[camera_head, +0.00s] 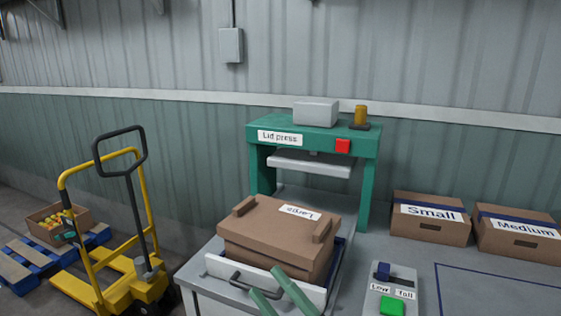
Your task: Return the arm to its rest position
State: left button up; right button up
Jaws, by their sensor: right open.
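My right gripper (265,282) shows at the bottom edge, its two green fingers apart and nothing between them. It is in front of the white front panel of an open drawer (228,270) with a dark handle. A brown lidded carton (262,229) sits in the drawer, with an upside-down white label on its lid. My left gripper is not in view.
A green lid press (365,185) stands behind the carton. Cartons marked Small (430,232) and Medium (518,247) stand at right. A Low/Tall control box (408,280) with a green button sits on the grey bench. A yellow pallet jack (133,285) stands left.

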jog(key=d+f+m+t+h, duration=0.1)
jog(key=d+f+m+h, duration=0.5)
jog(key=f+m+h, duration=0.35)
jog(key=s+d+f+m+g+h, duration=0.2)
jog(key=s+d+f+m, duration=0.1)
jog(key=f, duration=0.5)
jog(key=s+d+f+m+g+h+p, duration=0.1)
jog(key=s+d+f+m+g+h, duration=0.1)
jog(key=s+f, duration=0.6)
jog(key=s+d+f+m+g+h+p, duration=0.1)
jog(key=s+d+f+m+g+h, duration=0.1)
jog(key=s+d+f+m, duration=0.4)
notch_tip(320, 180, down, 4)
jog(key=shift+d+r+g, duration=0.15)
jog(key=shift+d+g, duration=0.35)
jog(key=shift+g, duration=0.4)
